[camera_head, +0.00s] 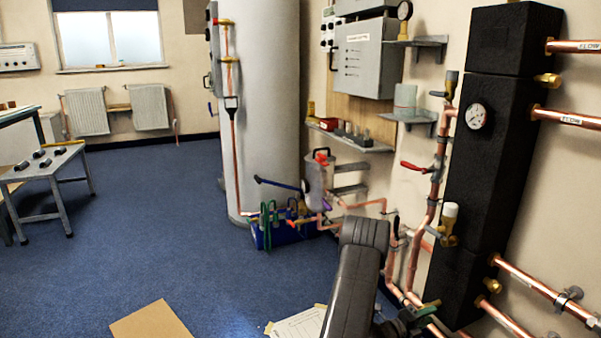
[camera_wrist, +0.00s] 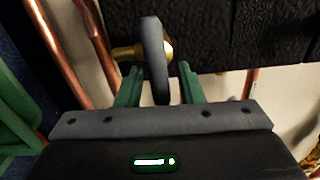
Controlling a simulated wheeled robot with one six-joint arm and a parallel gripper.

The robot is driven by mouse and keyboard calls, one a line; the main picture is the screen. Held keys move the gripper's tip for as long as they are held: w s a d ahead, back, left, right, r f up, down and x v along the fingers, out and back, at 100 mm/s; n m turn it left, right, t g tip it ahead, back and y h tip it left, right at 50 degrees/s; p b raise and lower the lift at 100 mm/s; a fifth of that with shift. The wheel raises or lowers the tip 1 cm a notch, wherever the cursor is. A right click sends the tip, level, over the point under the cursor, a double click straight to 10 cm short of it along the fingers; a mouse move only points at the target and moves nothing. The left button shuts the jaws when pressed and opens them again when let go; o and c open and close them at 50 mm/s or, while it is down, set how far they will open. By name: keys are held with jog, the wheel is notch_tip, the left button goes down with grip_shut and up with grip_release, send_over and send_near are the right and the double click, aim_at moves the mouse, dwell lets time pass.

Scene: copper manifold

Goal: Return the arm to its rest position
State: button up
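My gripper (camera_wrist: 158,72) has two green fingers, seen in the wrist view, set apart on either side of a dark grey rounded piece (camera_wrist: 153,50). This piece is seen edge-on against a brass fitting (camera_wrist: 128,53), in front of the black block. A gap shows beside the right finger; contact on the left is unclear. In the head view my dark arm (camera_head: 360,265) reaches from the bottom centre toward the pipes at lower right. The gripper end there is small and partly hidden, low beside the black insulated column (camera_head: 490,175).
Copper pipes (camera_head: 422,235) with a red lever valve (camera_head: 413,167) run close to the arm. Wall shelves (camera_head: 410,114), a grey control box (camera_head: 368,58) and a large cylinder (camera_head: 262,100) stand behind. Blue floor (camera_head: 150,235) on the left is mostly clear, with cardboard (camera_head: 150,322) lying on it.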

jog(key=p+v, duration=0.4)
jog(key=v, duration=0.9)
jog(key=w+d+r+n+b, duration=0.1)
jog(key=w+d+n+b, duration=0.3)
jog(key=d, duration=0.8)
jog(key=shift+w+n, duration=0.6)
jog(key=shift+w, duration=0.05)
jog(key=shift+a+r, duration=0.1)
